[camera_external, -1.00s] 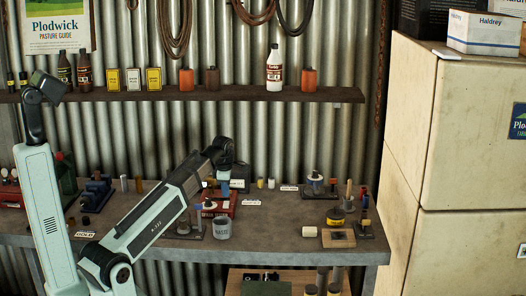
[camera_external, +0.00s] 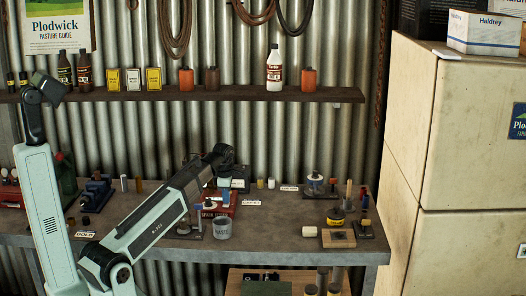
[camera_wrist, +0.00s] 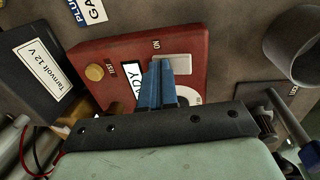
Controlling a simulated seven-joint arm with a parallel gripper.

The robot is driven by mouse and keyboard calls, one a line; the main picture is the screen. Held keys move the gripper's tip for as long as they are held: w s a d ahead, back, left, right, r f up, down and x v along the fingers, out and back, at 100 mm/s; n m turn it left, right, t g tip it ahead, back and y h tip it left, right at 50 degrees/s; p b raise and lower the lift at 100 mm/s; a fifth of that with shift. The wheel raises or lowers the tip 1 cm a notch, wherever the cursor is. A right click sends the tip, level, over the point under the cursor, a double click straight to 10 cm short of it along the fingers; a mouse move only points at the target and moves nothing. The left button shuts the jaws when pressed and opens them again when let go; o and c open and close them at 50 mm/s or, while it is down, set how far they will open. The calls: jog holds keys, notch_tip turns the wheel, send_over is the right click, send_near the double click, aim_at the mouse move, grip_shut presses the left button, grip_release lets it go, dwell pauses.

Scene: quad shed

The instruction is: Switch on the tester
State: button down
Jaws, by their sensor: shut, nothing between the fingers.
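The tester seems to be the red box (camera_wrist: 108,48), which fills the middle of the wrist view. In the external view the red box (camera_external: 232,209) sits on the bench, partly behind my arm. My gripper (camera_wrist: 162,66) is shut and empty, its blue fingers pointing down over the box beside the grey plate. I cannot tell whether the fingertips touch it. My gripper also shows in the external view (camera_external: 223,184).
A black box marked "12 V" (camera_wrist: 38,78) stands left of the red box in the wrist view. A grey cup (camera_external: 222,229) stands close by on the bench (camera_external: 275,225). Several small items stand at the bench's right end. The bench's middle right is mostly clear.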

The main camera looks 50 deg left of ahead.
jog(key=shift+s+d, duration=0.1)
jog(key=shift+s+d+r, duration=0.1)
jog(key=shift+s+d, duration=0.35)
jog(key=shift+s, duration=0.05)
dwell(0.4)
notch_tip(320, 180, up, 14)
jog(key=s+d, duration=0.1)
jog(key=shift+s+d, duration=0.15)
jog(key=shift+d, duration=0.05)
dwell(0.4)
